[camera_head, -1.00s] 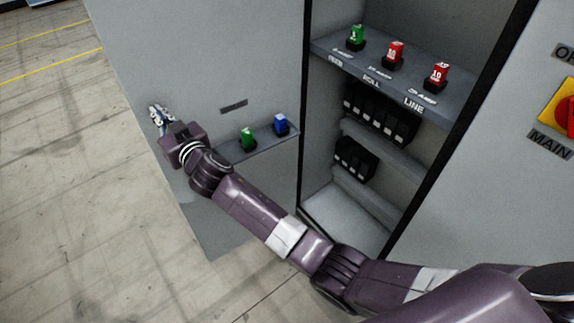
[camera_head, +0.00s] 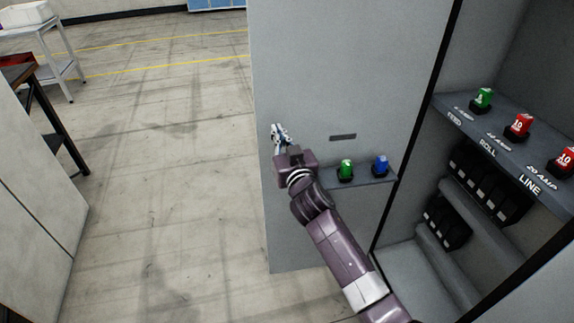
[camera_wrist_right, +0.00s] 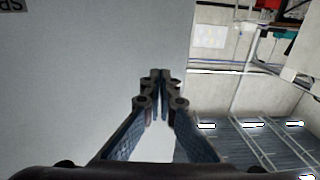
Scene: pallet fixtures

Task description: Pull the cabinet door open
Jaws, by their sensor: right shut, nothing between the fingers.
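The grey cabinet door (camera_head: 345,70) stands open in the head view, its inner face toward me, with the cabinet interior (camera_head: 420,265) exposed to its right. My right gripper (camera_head: 278,130) is at the inner face near the door's free left edge. Its fingers are shut and hold nothing. In the right wrist view the shut fingertips (camera_wrist_right: 160,75) lie in front of the pale door panel (camera_wrist_right: 80,70), close to its edge. I cannot tell whether they touch it. My left gripper is not in view.
A small door shelf (camera_head: 345,182) carries a green piece (camera_head: 345,168) and a blue piece (camera_head: 380,165). The cabinet shelf (camera_head: 500,142) holds green and red pieces above black units. Clear floor (camera_head: 170,170) lies left of the door. A white table (camera_head: 45,45) stands far left.

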